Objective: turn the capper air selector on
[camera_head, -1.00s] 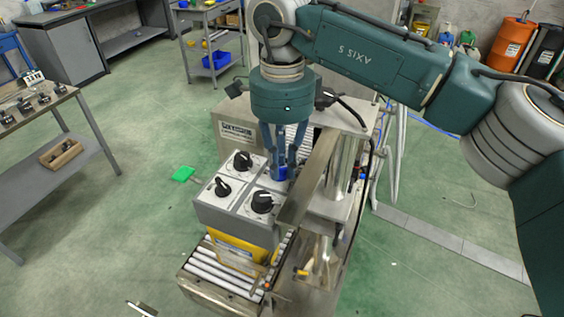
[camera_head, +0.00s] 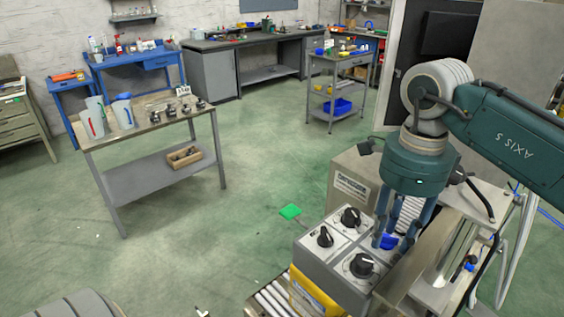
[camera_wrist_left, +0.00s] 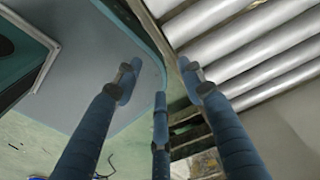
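A grey control box (camera_head: 325,267) stands on the roller conveyor, with white plates on its top. Three black knobs show: back (camera_head: 351,216), left (camera_head: 325,237) and front (camera_head: 361,265). A blue part (camera_head: 388,242), apparently the fourth control, sits on the right of the box top. My right gripper (camera_head: 392,248) points down over it, its fingertips around or beside it. I cannot tell whether they grip it, and the fingers partly hide it. The labels are too small to read. My left gripper (camera_wrist_left: 160,85) has its fingers spread and empty in the left wrist view.
Conveyor rollers (camera_head: 272,300) and a yellow part (camera_head: 312,297) lie under the box. A metal machine (camera_head: 352,180) stands behind it. A grey table (camera_head: 150,135) with jugs stands at left. Green floor between is clear.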

